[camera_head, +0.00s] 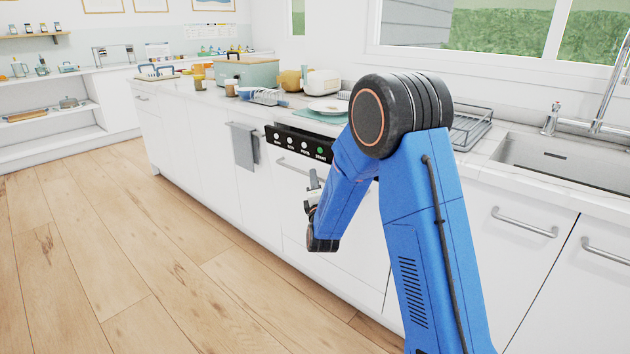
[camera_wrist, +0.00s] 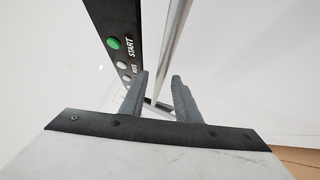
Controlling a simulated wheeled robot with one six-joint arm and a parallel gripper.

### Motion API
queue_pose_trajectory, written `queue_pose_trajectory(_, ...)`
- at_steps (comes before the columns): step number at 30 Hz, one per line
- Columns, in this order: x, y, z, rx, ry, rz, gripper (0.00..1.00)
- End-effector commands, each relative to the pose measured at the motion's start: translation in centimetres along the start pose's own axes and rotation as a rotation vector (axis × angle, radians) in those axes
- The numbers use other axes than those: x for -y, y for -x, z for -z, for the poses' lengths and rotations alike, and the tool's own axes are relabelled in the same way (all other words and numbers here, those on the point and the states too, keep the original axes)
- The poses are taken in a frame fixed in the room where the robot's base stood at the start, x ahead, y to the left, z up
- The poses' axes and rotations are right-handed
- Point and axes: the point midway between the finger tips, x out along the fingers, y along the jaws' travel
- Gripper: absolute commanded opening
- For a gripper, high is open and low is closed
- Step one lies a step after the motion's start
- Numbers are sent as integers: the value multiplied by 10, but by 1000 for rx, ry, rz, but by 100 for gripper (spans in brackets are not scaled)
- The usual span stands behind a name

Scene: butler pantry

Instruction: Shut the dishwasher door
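The dishwasher (camera_head: 298,143) has a black control strip with several buttons and the word START. Its white door (camera_head: 290,215) stands upright below the counter and looks about in line with the cabinet fronts; I cannot tell if a small gap is left. The bar handle (camera_head: 292,168) runs across the door below the strip. My gripper (camera_head: 313,188) is in front of the door, near the handle's right part. In the wrist view, my gripper (camera_wrist: 160,78) has its fingers apart, with the handle (camera_wrist: 172,45) showing between them. I cannot tell if they touch it. The control strip (camera_wrist: 117,35) is to the left.
A grey towel (camera_head: 245,147) hangs on a handle left of the dishwasher. A sink (camera_head: 555,160) is at the right. The wooden floor (camera_head: 130,255) at the left is clear.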

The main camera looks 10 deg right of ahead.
Motion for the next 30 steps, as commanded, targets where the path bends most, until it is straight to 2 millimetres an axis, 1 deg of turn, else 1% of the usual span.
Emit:
queue_pose_trajectory(4,0,0,0,0,0,0,29)
queue_pose_trajectory(5,0,0,0,0,0,0,27)
queue_pose_trajectory(6,0,0,0,0,0,0,18)
queue_pose_trajectory(8,0,0,0,0,0,0,3)
queue_pose_trajectory(9,0,0,0,0,0,0,0)
queue_pose_trajectory(17,1,-4,-4,1,0,0,0)
queue_pose_trajectory(20,1,-12,-11,2,0,0,0)
queue_pose_trajectory(27,4,-37,-37,2,-1,-1,0)
queue_pose_trajectory(30,4,-40,-40,1,0,-1,0)
